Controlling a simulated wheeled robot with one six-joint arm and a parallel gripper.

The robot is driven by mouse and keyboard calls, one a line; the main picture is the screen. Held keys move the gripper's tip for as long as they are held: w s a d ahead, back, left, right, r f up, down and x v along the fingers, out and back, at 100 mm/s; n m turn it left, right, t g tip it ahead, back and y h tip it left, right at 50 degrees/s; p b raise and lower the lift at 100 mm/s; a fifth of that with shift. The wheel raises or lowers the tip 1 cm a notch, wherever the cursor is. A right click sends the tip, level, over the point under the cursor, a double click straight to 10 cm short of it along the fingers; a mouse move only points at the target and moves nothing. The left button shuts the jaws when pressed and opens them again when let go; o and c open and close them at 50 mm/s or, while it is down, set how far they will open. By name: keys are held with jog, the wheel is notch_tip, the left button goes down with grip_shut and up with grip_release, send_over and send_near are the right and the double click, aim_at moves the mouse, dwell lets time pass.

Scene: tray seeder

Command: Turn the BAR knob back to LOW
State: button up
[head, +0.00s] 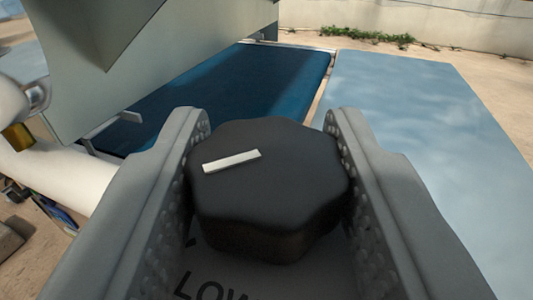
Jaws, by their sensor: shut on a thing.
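The black lobed knob (270,190) fills the middle of the head view. A white pointer bar on its top lies toward its left side, nearly level in the picture and slightly higher at its right end. My gripper (268,165) is shut on the knob, with one grey studded finger against its left side and one against its right. Below the knob, the panel carries the printed word LOW (210,286), partly cut off by the frame edge. A short dark mark shows just above that word. Other panel lettering, including any BAR label, is not visible.
A dark blue belt (235,90) runs behind the knob under a grey-green metal housing (185,50). A light blue flat surface (410,120) lies at right. A white pipe (50,175) is at left. Sandy ground and a pale wall lie beyond.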

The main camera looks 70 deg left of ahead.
jog(key=o, duration=1)
jog(key=v, duration=1.7)
jog(key=shift+d, duration=0.2)
jog(key=s+d+r+m+t+h, duration=0.3)
jog(key=d+r+m+t+h, duration=0.15)
jog(key=d+r+t, duration=0.3)
jog(key=s+d+r+m+t+h, duration=0.2)
jog(key=d+r+m+t+h, duration=0.25)
jog(key=d+r+t, duration=0.35)
jog(key=s+d+m+g+h, duration=0.1)
jog(key=s+d+h, duration=0.1)
jog(key=s, duration=0.3)
jog(key=s+d+f+m+g+h, duration=0.1)
jog(key=s+d+m+h, duration=0.1)
jog(key=s+d, duration=0.3)
jog(key=s+d+f+m+g+h, duration=0.1)
jog(key=s+d+m+g+h, duration=0.1)
jog(key=s, duration=0.4)
jog(key=shift+s+d+f+h, duration=0.1)
jog(key=shift+s+d+h, duration=0.05)
jog(key=shift+d+h, duration=0.3)
jog(key=shift+s+d+f+h, duration=0.15)
jog(key=shift+d+h, duration=0.2)
jog(key=shift+h, duration=0.2)
